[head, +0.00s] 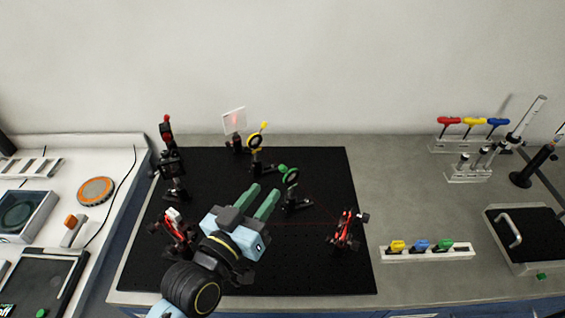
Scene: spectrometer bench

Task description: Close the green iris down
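The green iris (292,177) is a dark ring on a post, standing on the black breadboard (315,265) right of its middle. Its green lever knob (283,168) sticks out at the ring's upper left. My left gripper (265,190) reaches in from the lower left, its two green fingers pointing up and right towards the iris. A gap shows between the fingers, and they look empty. The fingertips are just left of and below the green knob, apart from it in the picture. The size of the iris hole is too small to tell. My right gripper is not in view.
The yellow-knobbed iris (255,141) stands behind, near a white screen (234,121) with a red spot. Dark mounts (172,165) stand at the left, and a red-and-black mount (346,230) at the right. A rack of coloured pieces (428,251) lies right of the breadboard.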

